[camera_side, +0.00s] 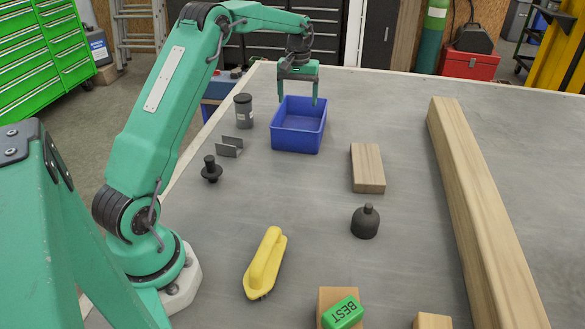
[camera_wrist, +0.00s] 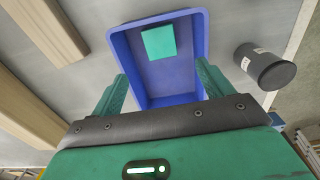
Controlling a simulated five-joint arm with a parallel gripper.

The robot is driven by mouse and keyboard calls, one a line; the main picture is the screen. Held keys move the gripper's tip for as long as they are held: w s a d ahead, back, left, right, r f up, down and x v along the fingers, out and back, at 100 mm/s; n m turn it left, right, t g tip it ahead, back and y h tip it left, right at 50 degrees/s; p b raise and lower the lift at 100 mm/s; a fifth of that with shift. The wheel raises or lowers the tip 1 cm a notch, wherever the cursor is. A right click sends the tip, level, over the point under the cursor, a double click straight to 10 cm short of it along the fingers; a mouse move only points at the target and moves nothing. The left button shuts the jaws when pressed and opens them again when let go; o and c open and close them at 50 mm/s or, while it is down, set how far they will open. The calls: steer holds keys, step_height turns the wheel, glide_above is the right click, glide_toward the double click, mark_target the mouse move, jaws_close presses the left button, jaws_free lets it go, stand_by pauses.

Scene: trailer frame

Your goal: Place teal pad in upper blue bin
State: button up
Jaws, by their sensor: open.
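The blue bin (camera_side: 298,142) stands at the far part of the grey table in the side view, and it fills the middle of the wrist view (camera_wrist: 202,40). The teal pad (camera_wrist: 158,43) shows inside the bin in the wrist view, near the end away from my gripper. The bin's wall hides the pad in the side view. My gripper (camera_side: 298,101) points down at the bin's far side, fingers spread and apart from the pad. In the wrist view my gripper (camera_wrist: 162,74) has nothing between its fingers.
A dark canister (camera_side: 243,110) stands left of the bin, with a grey bracket (camera_side: 229,147) and black knob (camera_side: 211,170) nearer. A wooden block (camera_side: 367,168) and long beam (camera_side: 480,205) lie right. A yellow-handled tool (camera_side: 265,264) and green "BEST" block (camera_side: 343,312) are nearer.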

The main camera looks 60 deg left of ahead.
stand_by(0.4)
steer(key=s+d+r+m+t, duration=0.3)
steer(key=s+d+r+m, duration=0.1)
steer(key=s+d+r, duration=0.95)
steer(key=s+d+f+m+t, duration=0.1)
steer(key=s+d+m, duration=0.1)
steer(key=s+d, duration=0.4)
steer(key=s+d+f+m+t, duration=0.1)
steer(key=s+d+f+m, duration=0.1)
steer(key=s+d, duration=0.4)
steer(key=s+m, duration=0.1)
steer(key=s, duration=0.3)
steer(key=shift+s+t, duration=0.2)
steer(key=shift+t, duration=0.1)
